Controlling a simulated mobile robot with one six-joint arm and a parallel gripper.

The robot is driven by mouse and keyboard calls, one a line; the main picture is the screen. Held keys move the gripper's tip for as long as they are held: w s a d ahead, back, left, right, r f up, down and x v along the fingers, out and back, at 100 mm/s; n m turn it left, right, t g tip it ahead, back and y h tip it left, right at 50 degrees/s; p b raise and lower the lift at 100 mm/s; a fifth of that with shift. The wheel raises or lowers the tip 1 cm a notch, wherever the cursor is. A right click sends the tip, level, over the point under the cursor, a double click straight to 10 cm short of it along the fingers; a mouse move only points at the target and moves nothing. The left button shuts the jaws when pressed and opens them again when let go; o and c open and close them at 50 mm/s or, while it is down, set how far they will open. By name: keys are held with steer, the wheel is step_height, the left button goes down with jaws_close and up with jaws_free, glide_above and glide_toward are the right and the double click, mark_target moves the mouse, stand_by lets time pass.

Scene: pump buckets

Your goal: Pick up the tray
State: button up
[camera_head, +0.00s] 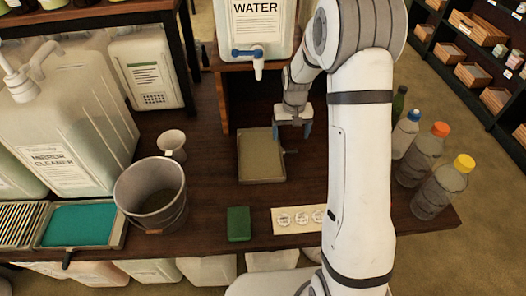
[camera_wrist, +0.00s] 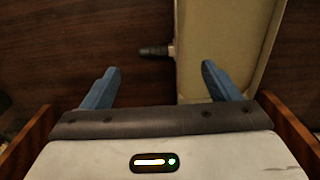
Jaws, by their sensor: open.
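A shallow, empty beige tray (camera_head: 260,158) lies on the dark wooden counter below the water container. Its short dark handle (camera_head: 291,152) sticks out to the right. In the wrist view, the tray (camera_wrist: 222,35) fills the upper right, and its handle (camera_wrist: 156,51) points left into the gap between my fingers, a little beyond the fingertips. My gripper (camera_head: 293,132) is beside the tray's right edge, with its blue fingers apart and nothing held. In the wrist view, my gripper (camera_wrist: 160,70) has its right finger near or over the tray's edge; contact cannot be told.
A water container (camera_head: 262,25) stands on a raised wooden shelf behind the tray. A metal bucket (camera_head: 150,195), a teal-filled tray (camera_head: 80,225) and a white funnel (camera_head: 172,143) are left. A green block (camera_head: 238,224) is in front. Several bottles (camera_head: 443,187) stand right.

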mark_target(289, 150)
steer(key=f, duration=0.3)
steer(key=f+p, duration=0.1)
steer(key=f, duration=0.1)
steer(key=w+f, duration=0.1)
steer(key=f, duration=0.2)
steer(key=shift+d+f, duration=0.2)
steer(key=shift+f, duration=0.15)
steer(key=c, duration=1.2)
